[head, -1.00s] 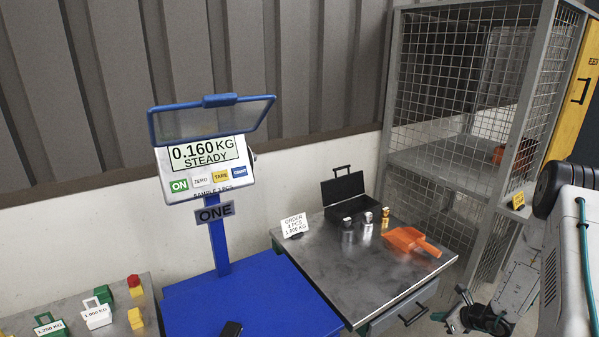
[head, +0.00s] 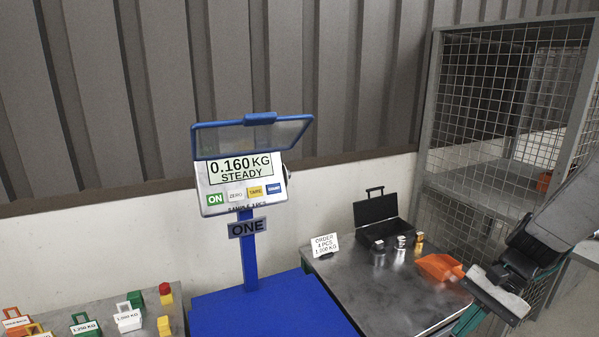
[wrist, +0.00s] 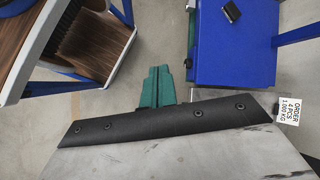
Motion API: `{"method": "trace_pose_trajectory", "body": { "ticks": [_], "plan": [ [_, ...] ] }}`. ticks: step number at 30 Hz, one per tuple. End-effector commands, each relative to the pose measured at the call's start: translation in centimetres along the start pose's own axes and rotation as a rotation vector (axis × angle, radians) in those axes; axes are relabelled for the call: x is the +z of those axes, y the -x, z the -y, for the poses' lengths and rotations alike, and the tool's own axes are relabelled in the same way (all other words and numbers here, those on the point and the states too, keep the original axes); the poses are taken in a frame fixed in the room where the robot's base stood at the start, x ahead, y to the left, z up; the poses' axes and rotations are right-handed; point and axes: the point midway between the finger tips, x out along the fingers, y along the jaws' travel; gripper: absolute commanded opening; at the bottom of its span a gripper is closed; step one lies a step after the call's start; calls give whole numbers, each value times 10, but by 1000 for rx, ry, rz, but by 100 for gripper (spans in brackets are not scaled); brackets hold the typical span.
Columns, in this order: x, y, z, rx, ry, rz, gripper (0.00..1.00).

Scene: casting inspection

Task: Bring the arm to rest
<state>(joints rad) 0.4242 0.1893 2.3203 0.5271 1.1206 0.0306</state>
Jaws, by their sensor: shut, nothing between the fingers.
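My arm comes in from the right edge of the head view, and my gripper (head: 468,320) points down over the right front edge of the steel table (head: 345,285). Its green fingers also show in the wrist view (wrist: 155,88), side by side and closed, with nothing held. Part of the fingers is hidden in the head view by the pale plate on my wrist. In the wrist view, the floor lies beyond the fingertips.
The steel table carries an open black case (head: 377,220), small metal cylinders (head: 400,242), an orange scoop (head: 440,267) and an order card (head: 324,245). The blue scale (head: 252,308) reads 0.160 KG. A mesh cage (head: 490,130) stands behind at right. Labelled weights (head: 128,318) sit at left.

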Motion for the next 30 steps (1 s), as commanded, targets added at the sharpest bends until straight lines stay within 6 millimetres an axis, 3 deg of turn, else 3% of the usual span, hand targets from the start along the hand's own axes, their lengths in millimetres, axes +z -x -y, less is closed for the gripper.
{"method": "trace_pose_trajectory", "body": {
  "ticks": [1,6,15,24,30],
  "plan": [
    [20,8,-1,48,69,-24,0],
    [77,27,-15,217,272,-95,0],
    [153,54,-45,451,571,-285,0],
    [200,70,-48,475,764,-477,0],
    [210,72,-43,465,811,-507,0]
  ]
}}
